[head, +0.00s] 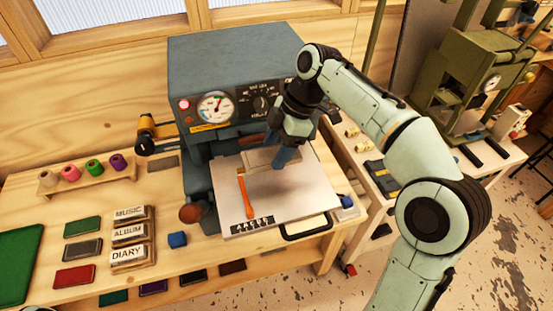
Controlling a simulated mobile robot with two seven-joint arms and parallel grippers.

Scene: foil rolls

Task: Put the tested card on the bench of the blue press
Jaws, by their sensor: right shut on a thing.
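The blue press (230,60) stands at the back of the wooden bench, with a round gauge and a dial on its front. Its pale flat bench (290,200) juts out toward me. My right gripper (284,160) is over the back part of that bench, under the press front, with its fingers pointing down. It is shut on a thin tan card (259,158), which is partly hidden by the fingers. I cannot tell whether the card touches the bench surface. My left gripper is not in view.
An orange strip (245,197) and a dark block of type (252,222) lie on the press bench. Coloured foil rolls (94,167), labelled stacks (129,235) and coloured covers (75,275) are at the left. A green press (470,75) stands at the right.

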